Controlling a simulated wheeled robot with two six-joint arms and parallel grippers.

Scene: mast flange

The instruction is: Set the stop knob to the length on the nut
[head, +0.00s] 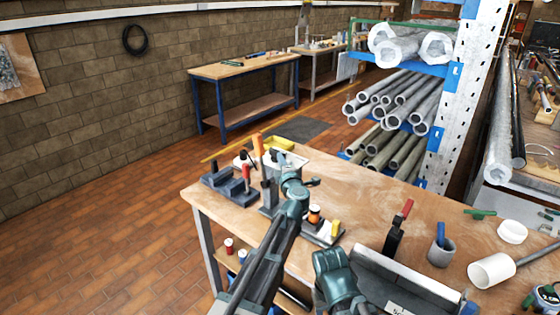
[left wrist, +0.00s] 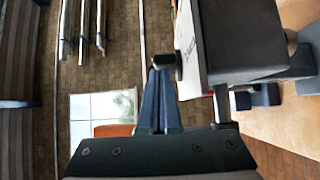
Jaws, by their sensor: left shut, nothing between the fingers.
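My left gripper (head: 289,165) reaches over the near left part of the workbench, beside a grey block-like device (head: 270,190). In the left wrist view my left gripper (left wrist: 164,68) is shut and empty. Its fingertips are close to the pale face of a dark-topped block (left wrist: 245,40); I cannot tell whether they touch it. I cannot pick out the stop knob or the nut with its length marking; they are too small or hidden by my arm.
The wooden workbench (head: 365,205) also carries a dark fixture with a red handle (head: 230,185), a red-handled clamp (head: 395,235), a grey cup (head: 441,252) and a white pipe piece (head: 492,270). A pipe rack (head: 452,80) stands behind. The bench's middle is fairly clear.

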